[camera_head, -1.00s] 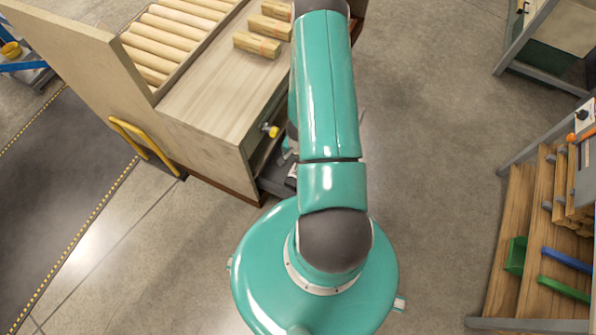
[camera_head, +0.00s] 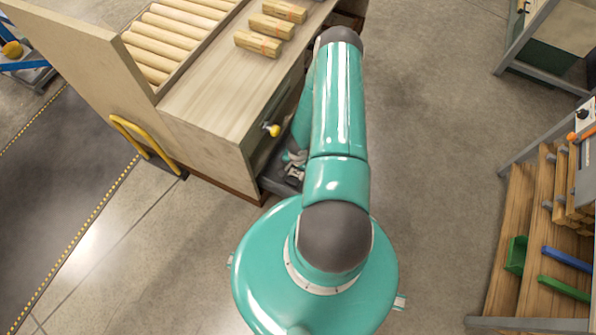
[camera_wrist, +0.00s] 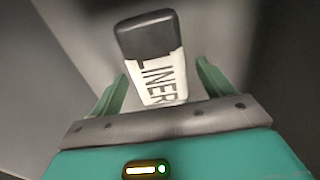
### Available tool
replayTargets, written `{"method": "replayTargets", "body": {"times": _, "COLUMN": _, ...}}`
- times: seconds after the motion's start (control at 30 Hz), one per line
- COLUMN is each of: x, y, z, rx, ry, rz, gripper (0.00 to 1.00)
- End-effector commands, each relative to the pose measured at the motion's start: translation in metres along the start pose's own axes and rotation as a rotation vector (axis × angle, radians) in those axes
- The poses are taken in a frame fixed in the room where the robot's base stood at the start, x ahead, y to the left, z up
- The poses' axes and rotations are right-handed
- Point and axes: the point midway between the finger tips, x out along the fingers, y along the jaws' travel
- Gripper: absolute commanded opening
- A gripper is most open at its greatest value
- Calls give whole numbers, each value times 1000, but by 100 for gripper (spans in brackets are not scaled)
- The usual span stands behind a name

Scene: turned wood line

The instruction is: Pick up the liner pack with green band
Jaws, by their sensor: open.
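A liner pack (camera_wrist: 152,62) shows in the wrist view, white with a black end and the word LINER on its side. No green band shows on the part I can see, and its lower end is hidden behind my gripper's palm. My gripper (camera_wrist: 161,70) is open, with one green finger on each side of the pack. I cannot tell whether either finger touches it. In the head view my gripper is low beside the wooden bench, partly hidden, and the pack cannot be made out.
The wooden bench (camera_head: 205,105) carries several bundles of sticks (camera_head: 258,44) and a bed of rollers (camera_head: 165,40). A yellow knob (camera_head: 273,130) juts from its side near my arm. Wooden shelving (camera_head: 535,215) stands at the right. The floor between is clear.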

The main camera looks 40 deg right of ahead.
Motion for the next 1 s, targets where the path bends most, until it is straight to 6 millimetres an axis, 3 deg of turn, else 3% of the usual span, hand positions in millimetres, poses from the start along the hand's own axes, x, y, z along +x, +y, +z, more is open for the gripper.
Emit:
{"method": "replayTargets", "body": {"times": 0.1, "x": 0, "y": 0, "z": 0, "rx": 0, "ry": 0, "rz": 0, "gripper": 78}}
{"method": "replayTargets", "body": {"times": 0.3, "x": 0, "y": 0, "z": 0, "rx": 0, "ry": 0, "rz": 0, "gripper": 39}}
{"method": "replayTargets", "body": {"times": 0.37, "x": 0, "y": 0, "z": 0, "rx": 0, "ry": 0, "rz": 0, "gripper": 30}}
{"method": "replayTargets", "body": {"times": 0.77, "x": -4, "y": 0, "z": -2, "rx": -1, "ry": 1, "rz": 1, "gripper": 30}}
{"method": "replayTargets", "body": {"times": 1.0, "x": -29, "y": 0, "z": -4, "rx": -2, "ry": 2, "rz": 1, "gripper": 30}}
